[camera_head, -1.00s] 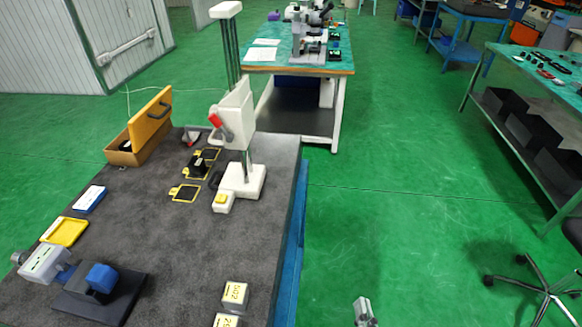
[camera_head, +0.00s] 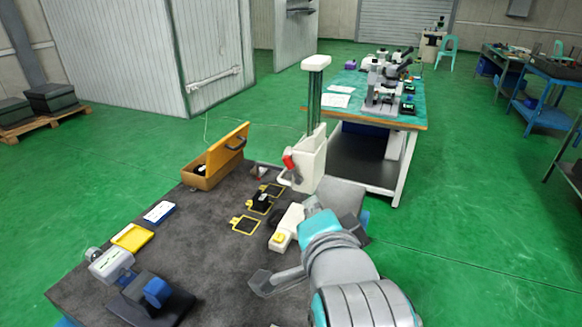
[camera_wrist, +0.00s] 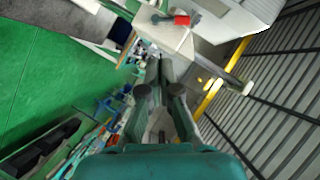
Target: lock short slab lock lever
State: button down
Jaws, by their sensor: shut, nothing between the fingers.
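A white stand (camera_head: 310,160) with upright posts and a white cap stands at the far right of the dark bench. A red-tipped lever (camera_head: 288,161) sits on the left side of its white slab-shaped head. In the wrist view the red lever (camera_wrist: 181,20) shows at the top, by the white head (camera_wrist: 215,18). My gripper (camera_wrist: 163,68) is shut and empty. Its fingers point past the stand, apart from the lever in the picture. In the head view my arm covers the bench's right front, and the fingertips are hard to make out.
An open orange-lidded box (camera_head: 208,175) stands at the bench's back left. A yellow tray (camera_head: 132,237), a blue-and-white box (camera_head: 159,212) and a blue-grey instrument (camera_head: 140,285) lie to the left. A white block with a yellow button (camera_head: 281,240) is beside my arm. A microscope table stands behind.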

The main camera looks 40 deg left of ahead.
aim_at(287, 163)
jog(key=r, duration=0.1)
jog(key=s+a+r, duration=0.1)
jog(key=r, duration=0.1)
jog(key=shift+s+a+r+g, duration=0.15)
jog(key=shift+s+a+g, duration=0.05)
jog(key=shift+a+g, duration=0.1)
jog(key=shift+w, duration=0.1)
jog(key=x, duration=1.4)
jog(key=shift+a+r, duration=0.1)
jog(key=shift+r, duration=0.05)
jog(key=shift+a, duration=0.1)
jog(key=shift+a, duration=0.1)
